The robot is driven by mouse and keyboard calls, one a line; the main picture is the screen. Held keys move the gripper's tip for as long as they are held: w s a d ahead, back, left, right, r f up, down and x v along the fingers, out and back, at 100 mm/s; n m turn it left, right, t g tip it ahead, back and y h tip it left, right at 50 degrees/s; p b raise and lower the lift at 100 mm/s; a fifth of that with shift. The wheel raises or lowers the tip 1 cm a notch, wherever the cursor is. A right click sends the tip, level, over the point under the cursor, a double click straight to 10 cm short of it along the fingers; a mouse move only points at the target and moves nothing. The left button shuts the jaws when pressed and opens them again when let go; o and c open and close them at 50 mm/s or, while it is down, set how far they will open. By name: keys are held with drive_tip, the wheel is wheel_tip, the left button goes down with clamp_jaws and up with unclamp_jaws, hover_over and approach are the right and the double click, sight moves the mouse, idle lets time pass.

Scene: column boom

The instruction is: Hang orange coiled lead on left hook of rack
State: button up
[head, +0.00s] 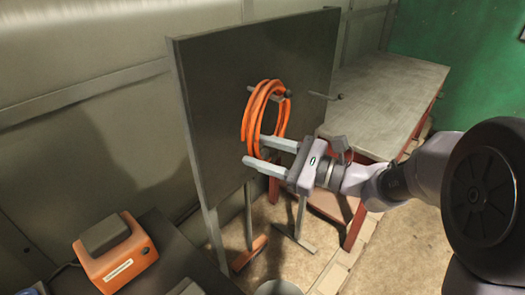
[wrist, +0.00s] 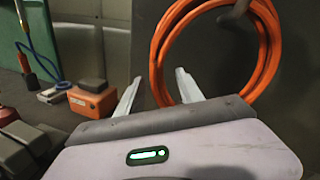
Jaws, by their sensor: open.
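The orange coiled lead (head: 248,118) hangs in a loop from the left hook (head: 287,94) of the dark upright rack panel (head: 215,120). In the wrist view the lead (wrist: 159,60) hangs over a grey hook (wrist: 240,8) at the top. My gripper (head: 248,152) is at the lower part of the coil, its fingers pointing left in the head view. The fingers are apart, and in the wrist view (wrist: 158,86) the coil's lower left side shows between and beyond them. I cannot tell whether either finger touches the lead. The right hook (head: 338,97) is bare.
A grey-topped workbench (head: 385,95) with red legs stands behind and right of the rack. An orange box (head: 118,258) sits on a dark surface at the lower left. A wall runs behind the rack. Floor shows below my gripper.

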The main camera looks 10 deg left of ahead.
drive_tip(key=p+v, duration=0.3)
drive_tip(key=v, duration=1.4)
drive_tip(key=s+a+f+n+g+h, duration=0.2)
drive_tip(key=s+n+h, duration=0.25)
drive_tip(key=s, duration=0.35)
drive_tip(key=s+a+f+n+g+h, duration=0.25)
drive_tip(key=s+n+h, duration=0.2)
drive_tip(key=s, duration=0.35)
drive_tip(key=s+d+r+n+t+h, duration=0.1)
drive_tip(key=d+n+t+h, duration=0.2)
drive_tip(key=d+t+h, duration=0.2)
drive_tip(key=d+h, duration=0.1)
drive_tip(key=d, duration=0.1)
drive_tip(key=shift+d+r+n, duration=0.25)
drive_tip(key=shift+d+n, duration=0.05)
drive_tip(key=shift+d, duration=0.1)
drive_tip(key=shift+s+a, duration=0.1)
